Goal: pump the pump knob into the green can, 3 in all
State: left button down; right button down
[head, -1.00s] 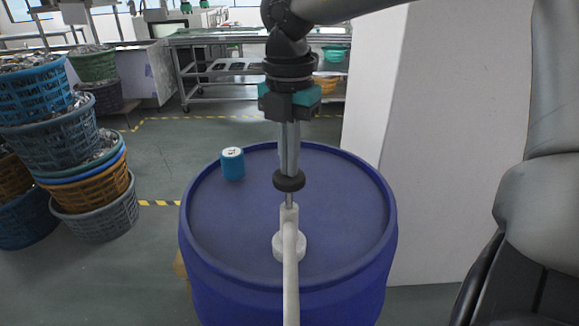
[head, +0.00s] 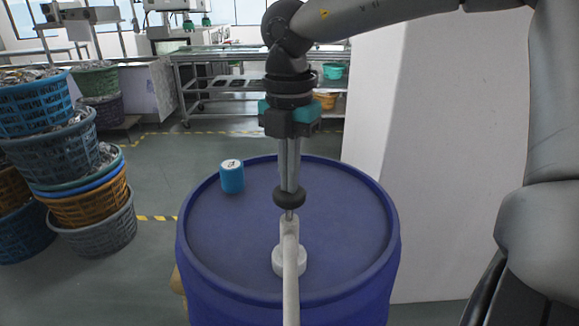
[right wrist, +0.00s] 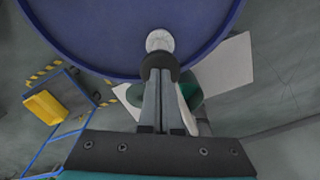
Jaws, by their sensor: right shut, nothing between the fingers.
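The black pump knob (head: 289,197) sits on a short bare rod above the white pump base (head: 289,262) on the blue drum. My right gripper (head: 289,186) is shut and empty, pointing down, with its fingertips at the top of the knob. The knob (right wrist: 158,66) also shows at the fingertips in the right wrist view. The white spout (head: 291,296) runs toward me past the drum's near rim. A dark green rounded thing (right wrist: 194,92), partly hidden behind my fingers in the right wrist view, may be the green can. The left gripper is out of view.
A blue can (head: 232,178) stands on the left of the drum lid (head: 345,215). Stacked baskets (head: 85,210) stand at the left. A white wall or column (head: 450,150) rises at the right. Racks (head: 225,75) stand at the back. Floor is free between baskets and drum.

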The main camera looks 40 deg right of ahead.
jog(key=shift+r+p, duration=1.4)
jog(key=shift+r, duration=1.25)
jog(key=shift+f, duration=0.1)
jog(key=shift+s+f+b, duration=0.1)
jog(key=shift+f+b, duration=3.25)
jog(key=shift+b, duration=0.05)
jog(key=shift+r, duration=0.1)
jog(key=shift+r+p, duration=2.25)
jog(key=shift+r, duration=1.05)
jog(key=shift+r, duration=0.15)
